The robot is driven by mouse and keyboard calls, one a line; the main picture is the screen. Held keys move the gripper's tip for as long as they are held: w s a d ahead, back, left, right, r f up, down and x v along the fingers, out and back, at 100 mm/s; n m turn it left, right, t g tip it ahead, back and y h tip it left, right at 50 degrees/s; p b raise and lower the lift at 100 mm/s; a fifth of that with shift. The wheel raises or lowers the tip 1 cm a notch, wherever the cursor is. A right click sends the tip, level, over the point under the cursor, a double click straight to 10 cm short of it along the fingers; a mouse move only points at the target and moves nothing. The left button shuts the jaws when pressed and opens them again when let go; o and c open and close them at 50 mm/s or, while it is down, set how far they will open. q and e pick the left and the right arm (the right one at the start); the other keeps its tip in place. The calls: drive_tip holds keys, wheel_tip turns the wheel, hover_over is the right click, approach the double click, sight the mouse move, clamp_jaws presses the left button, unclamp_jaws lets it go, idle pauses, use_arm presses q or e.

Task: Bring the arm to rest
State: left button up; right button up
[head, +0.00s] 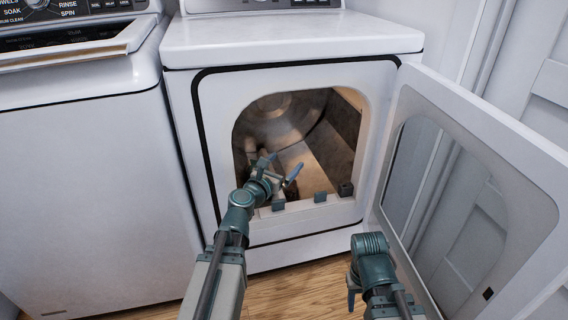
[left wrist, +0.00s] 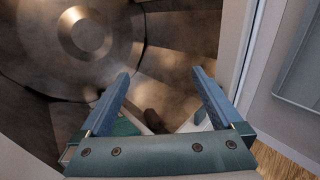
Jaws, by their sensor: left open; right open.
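My left gripper (head: 280,165) is at the dryer's open doorway, in front of the drum. Its two blue fingers are spread apart. In the left wrist view the left gripper (left wrist: 160,75) is open with nothing between its fingertips, and the metal drum (left wrist: 90,35) is behind it. My right gripper (head: 352,292) hangs low in front of the dryer, near the open door. Only part of its blue finger shows below the wrist; the rest is hidden by my arm.
The dryer (head: 290,40) has its door (head: 510,170) swung open to the right, close to my right arm. A white washer (head: 90,190) stands at left. Wooden floor (head: 300,290) shows between my arms. The drum (head: 285,120) looks mostly empty; its lower part is partly hidden.

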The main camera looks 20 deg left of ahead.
use_arm(q)
drive_tip(key=s+d+f+m+g+h, duration=0.2)
drive_tip(key=s+d+f+m+g, duration=0.15)
drive_tip(key=d+f+m, duration=0.45)
drive_tip(key=s+d+f+m+g+h, duration=0.1)
drive_tip(key=s+d+f+m+g, duration=0.3)
drive_tip(key=m, duration=0.7)
drive_tip(key=s+a+f+m+g+y, duration=0.3)
drive_tip(key=s+f+m+g, duration=0.1)
drive_tip(key=s+m, duration=0.25)
drive_tip(key=s+a+f+m+g+y, duration=0.35)
drive_tip(key=s+m+g, duration=0.2)
drive_tip(key=m, duration=0.25)
drive_tip(key=s+d+r+m+y+p, duration=0.1)
drive_tip(key=s+d+r+m+p, duration=0.15)
drive_tip(key=d+r+p, duration=0.45)
drive_tip(key=s+d+r+m+p, duration=0.1)
drive_tip(key=s+d+r+p, duration=0.3)
drive_tip(key=r+p, duration=0.5)
wheel_tip(320, 180, up, 35)
drive_tip(key=p, duration=3.5)
drive_tip(key=shift+w+p, duration=0.25)
drive_tip(key=shift+p, duration=0.1)
use_arm(e)
wheel_tip(320, 180, up, 52)
drive_tip(key=shift+f, duration=0.2)
